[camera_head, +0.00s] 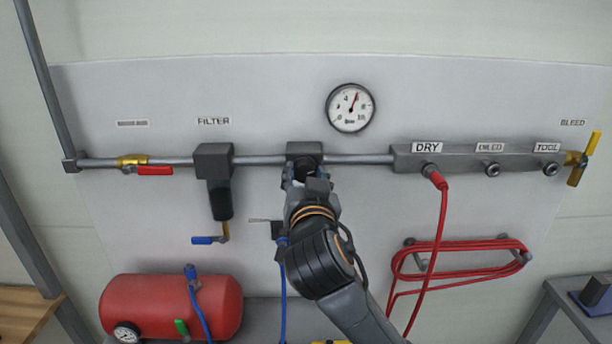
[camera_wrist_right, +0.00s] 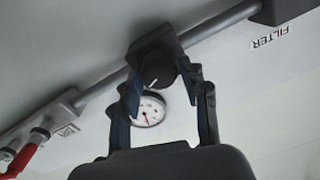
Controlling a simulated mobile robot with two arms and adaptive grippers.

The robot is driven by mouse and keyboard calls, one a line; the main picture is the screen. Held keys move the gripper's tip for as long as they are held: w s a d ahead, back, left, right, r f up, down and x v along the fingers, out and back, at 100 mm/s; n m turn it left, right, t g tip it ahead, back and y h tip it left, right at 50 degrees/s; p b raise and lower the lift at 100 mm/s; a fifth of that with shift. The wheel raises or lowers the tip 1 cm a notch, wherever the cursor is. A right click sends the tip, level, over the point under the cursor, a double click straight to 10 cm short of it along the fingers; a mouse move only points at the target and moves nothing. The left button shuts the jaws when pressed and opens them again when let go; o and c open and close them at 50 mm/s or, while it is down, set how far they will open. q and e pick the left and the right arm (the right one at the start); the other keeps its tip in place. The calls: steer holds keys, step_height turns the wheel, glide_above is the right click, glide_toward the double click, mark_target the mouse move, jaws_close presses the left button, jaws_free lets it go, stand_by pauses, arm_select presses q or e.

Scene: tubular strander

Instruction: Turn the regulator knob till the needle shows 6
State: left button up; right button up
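The regulator (camera_head: 304,149) is a dark block on the pipe, with a round black knob (camera_wrist_right: 158,70) bearing a white mark. My right gripper (camera_head: 306,172) is at the knob, with one finger on each side of it. In the right wrist view the fingers (camera_wrist_right: 164,80) look spread around the knob, with a gap at the right; firm contact does not show. The gauge (camera_head: 350,108) above right has a red needle pointing up and slightly right, past the 4, around where 6 would be. The numeral there is too small to read. My left gripper is not in view.
A filter (camera_head: 214,162) hangs left of the regulator, near a red-handled valve (camera_head: 153,170). A manifold (camera_head: 400,160) with a red hose (camera_head: 441,250) is at right, ending in a yellow valve (camera_head: 584,160). A red tank (camera_head: 172,306) sits low left.

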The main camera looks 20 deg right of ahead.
steer(key=c, duration=0.6)
steer(key=shift+m+b, duration=0.45)
steer(key=shift+m, duration=0.05)
steer(key=o, duration=1.2)
steer(key=shift+v, duration=3.75)
